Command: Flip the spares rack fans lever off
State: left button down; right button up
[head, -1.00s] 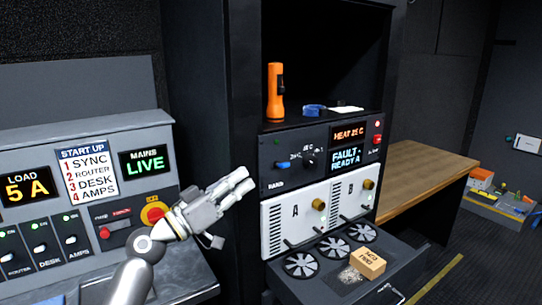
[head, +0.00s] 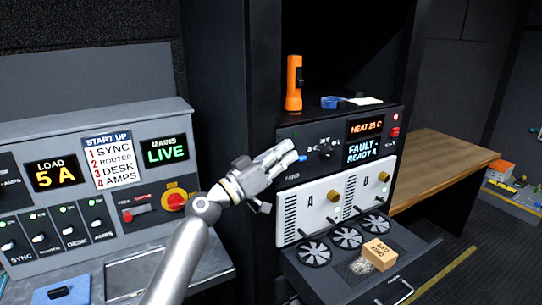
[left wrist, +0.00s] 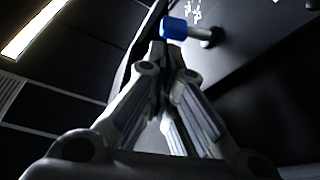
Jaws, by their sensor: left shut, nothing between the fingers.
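The rack panel (head: 285,172) carries a lever with a blue tip (head: 302,158), just past my left gripper's fingertips in the head view. Its small label is too blurred to read. My left gripper (head: 293,151) is shut and empty, in front of the panel's left part. In the left wrist view the blue tip (left wrist: 173,28) and its metal shaft stand just beyond the fingertips (left wrist: 163,46). I cannot tell whether they touch. The lever's base is partly hidden in the head view. My right gripper is not in view.
Below are white modules A and B (head: 310,220) and an open drawer with fans and a box (head: 380,254). An orange flashlight (head: 294,85) stands above.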

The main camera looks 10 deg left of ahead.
pick_arm(q)
jog(key=shift+x, duration=0.85)
jog(key=s+a+f+m+g+h+b, duration=0.1)
jog(key=s+a+f+m+b, duration=0.2)
jog(key=b, duration=1)
jog(key=s+a+f, duration=0.2)
jog(key=s+a, duration=0.2)
jog(key=a, duration=0.1)
jog(key=shift+s+a+f+m, duration=0.15)
jog(key=shift+s+f+m, duration=0.05)
jog(key=shift+s+m, duration=0.2)
dwell(0.4)
jog(key=shift+f, duration=0.1)
